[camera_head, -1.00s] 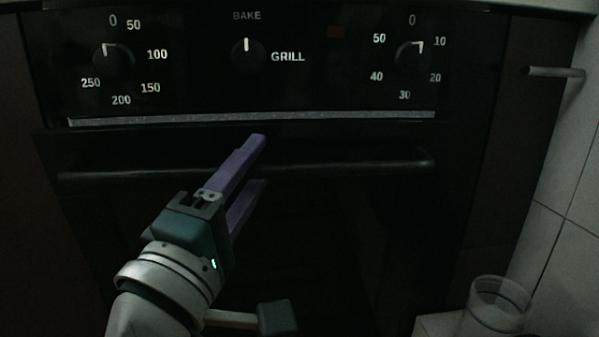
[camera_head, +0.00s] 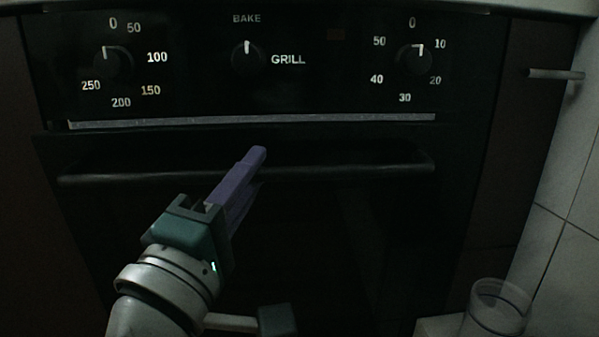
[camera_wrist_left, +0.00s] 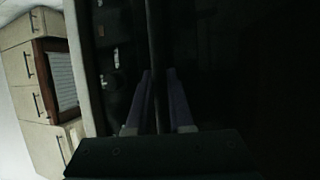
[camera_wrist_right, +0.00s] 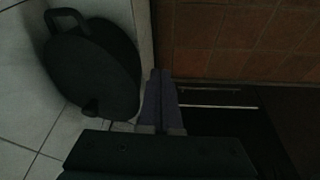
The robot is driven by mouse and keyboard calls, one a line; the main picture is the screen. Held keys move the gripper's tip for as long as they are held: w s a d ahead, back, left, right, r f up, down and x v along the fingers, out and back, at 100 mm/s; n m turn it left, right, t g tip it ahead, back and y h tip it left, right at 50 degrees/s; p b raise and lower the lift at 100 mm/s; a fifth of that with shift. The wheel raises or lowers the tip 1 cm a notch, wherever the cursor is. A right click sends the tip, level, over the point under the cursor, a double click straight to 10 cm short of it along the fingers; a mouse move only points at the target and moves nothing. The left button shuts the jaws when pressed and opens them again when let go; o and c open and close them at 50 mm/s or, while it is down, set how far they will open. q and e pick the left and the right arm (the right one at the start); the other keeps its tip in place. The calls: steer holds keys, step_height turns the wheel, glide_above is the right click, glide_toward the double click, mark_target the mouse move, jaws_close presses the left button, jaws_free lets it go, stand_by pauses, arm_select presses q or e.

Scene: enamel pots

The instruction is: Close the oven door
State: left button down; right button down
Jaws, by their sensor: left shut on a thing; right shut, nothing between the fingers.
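The black oven door (camera_head: 300,240) stands upright below the control panel, at or close to the oven front. I cannot tell in the dark whether a gap is left at its top. Its long bar handle (camera_head: 350,171) runs across the upper part of the door. My left gripper (camera_head: 255,160) is at the middle of the handle, with its purple fingers shut on it. In the left wrist view the handle (camera_wrist_left: 153,40) runs between the two fingers. My right gripper (camera_wrist_right: 161,75) shows only in the right wrist view, shut and empty, away from the handle.
The control panel (camera_head: 320,85) with three knobs is above the door. A clear cup (camera_head: 497,306) stands at the lower right beside a tiled wall (camera_head: 570,200).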

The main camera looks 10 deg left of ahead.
stand_by(0.7)
arm_select(q)
steer(key=shift+w+r, duration=0.15)
steer(key=shift+w, duration=0.05)
steer(key=shift+n+g, duration=0.3)
steer(key=shift+g, duration=0.3)
steer(key=w+p, duration=0.1)
steer(key=w, duration=0.1)
steer(key=w+a+p, duration=0.1)
steer(key=w, duration=0.1)
steer(key=shift+a+r+p, duration=0.1)
steer(key=shift+r+p, duration=0.2)
steer(key=shift+r, duration=0.05)
steer(key=shift+a+f, duration=0.1)
steer(key=shift+f, duration=0.2)
steer(key=c, duration=1)
jaws_free()
steer(key=shift+w, duration=0.1)
steer(key=shift+o, duration=1)
